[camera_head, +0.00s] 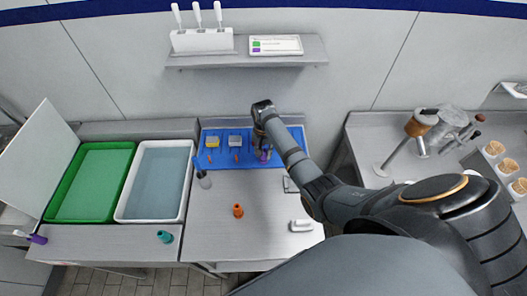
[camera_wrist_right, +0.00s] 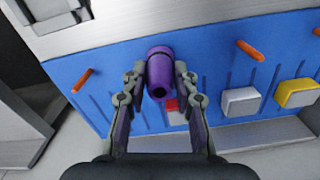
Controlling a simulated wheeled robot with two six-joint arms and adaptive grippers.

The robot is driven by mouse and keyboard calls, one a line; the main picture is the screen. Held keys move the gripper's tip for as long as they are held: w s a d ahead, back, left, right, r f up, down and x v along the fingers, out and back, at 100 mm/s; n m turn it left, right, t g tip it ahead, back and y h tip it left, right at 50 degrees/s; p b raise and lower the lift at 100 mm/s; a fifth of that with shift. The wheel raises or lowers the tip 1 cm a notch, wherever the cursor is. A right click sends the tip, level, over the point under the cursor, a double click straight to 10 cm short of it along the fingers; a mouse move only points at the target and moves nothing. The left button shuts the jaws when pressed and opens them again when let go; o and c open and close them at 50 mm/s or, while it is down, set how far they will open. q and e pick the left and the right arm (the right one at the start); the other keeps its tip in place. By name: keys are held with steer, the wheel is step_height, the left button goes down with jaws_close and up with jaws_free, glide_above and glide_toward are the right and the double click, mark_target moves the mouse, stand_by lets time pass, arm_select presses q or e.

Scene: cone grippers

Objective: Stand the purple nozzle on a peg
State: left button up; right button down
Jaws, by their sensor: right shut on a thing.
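The purple nozzle (camera_wrist_right: 160,72) is between the fingers of my right gripper (camera_wrist_right: 160,88), which is shut on it. In the head view the nozzle (camera_head: 264,156) shows as a small purple patch below my right gripper (camera_head: 262,146), over the right part of the blue peg board (camera_head: 222,164). In the right wrist view the board (camera_wrist_right: 112,58) lies behind the nozzle, with orange pegs to its left (camera_wrist_right: 84,79) and right (camera_wrist_right: 250,50). The nozzle appears apart from both pegs. The contact under the nozzle is hidden. My left gripper is not in view.
Yellow (camera_wrist_right: 297,93) and grey (camera_wrist_right: 240,101) blocks sit on the board, and a red piece (camera_wrist_right: 173,106) is close by the nozzle. An orange nozzle (camera_head: 238,210) and a teal nozzle (camera_head: 165,236) stand on the counters. A shelf (camera_head: 250,60) hangs above.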

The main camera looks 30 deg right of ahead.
steer(key=shift+f, duration=0.1)
steer(key=c, duration=1)
jaws_free()
steer(key=shift+o, duration=0.2)
step_height(320, 180, up, 12)
